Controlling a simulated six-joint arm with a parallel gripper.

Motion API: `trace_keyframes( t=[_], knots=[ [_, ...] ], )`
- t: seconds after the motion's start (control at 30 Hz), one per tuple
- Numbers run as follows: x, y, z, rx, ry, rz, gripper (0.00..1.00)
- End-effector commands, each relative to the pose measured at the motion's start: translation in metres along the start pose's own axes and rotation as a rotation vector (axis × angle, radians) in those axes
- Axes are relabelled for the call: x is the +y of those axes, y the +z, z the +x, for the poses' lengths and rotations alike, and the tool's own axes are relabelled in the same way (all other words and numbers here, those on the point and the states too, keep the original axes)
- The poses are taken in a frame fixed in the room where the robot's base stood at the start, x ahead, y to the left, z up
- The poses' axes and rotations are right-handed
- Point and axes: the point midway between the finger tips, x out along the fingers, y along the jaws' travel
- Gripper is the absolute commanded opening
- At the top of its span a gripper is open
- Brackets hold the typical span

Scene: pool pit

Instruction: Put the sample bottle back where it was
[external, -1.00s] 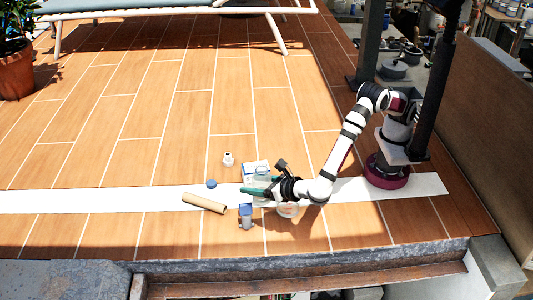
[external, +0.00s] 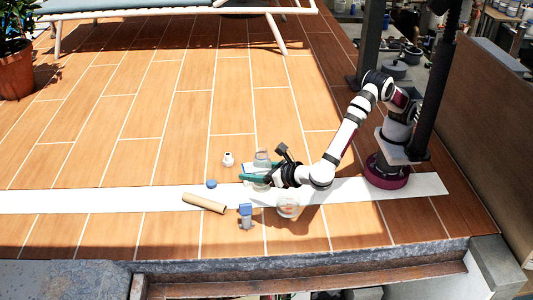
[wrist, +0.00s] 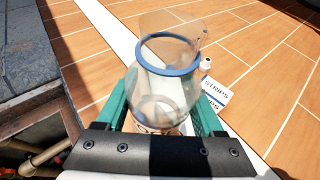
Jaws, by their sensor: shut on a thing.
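The sample bottle appears to be the clear vessel with a blue ring at its neck (wrist: 165,85). It is between the green fingers of my gripper (external: 254,180) and roughly upright. The bottle's base is mostly hidden by my gripper. I cannot tell its exact height above the floor.
A white strip (external: 100,200) crosses the tiled floor. Floor farther left is clear.

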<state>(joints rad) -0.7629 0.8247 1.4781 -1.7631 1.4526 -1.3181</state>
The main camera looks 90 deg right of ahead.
Motion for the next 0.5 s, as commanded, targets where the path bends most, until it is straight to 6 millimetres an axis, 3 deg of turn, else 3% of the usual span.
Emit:
trace_keyframes(
  t=[0.27,0.5],
  knots=[
    [-0.029,0.006,0.018,0.003,-0.056,0.022,0.05],
    [-0.078,0.015,0.04,0.007,-0.144,0.058,0.05]
  ],
)
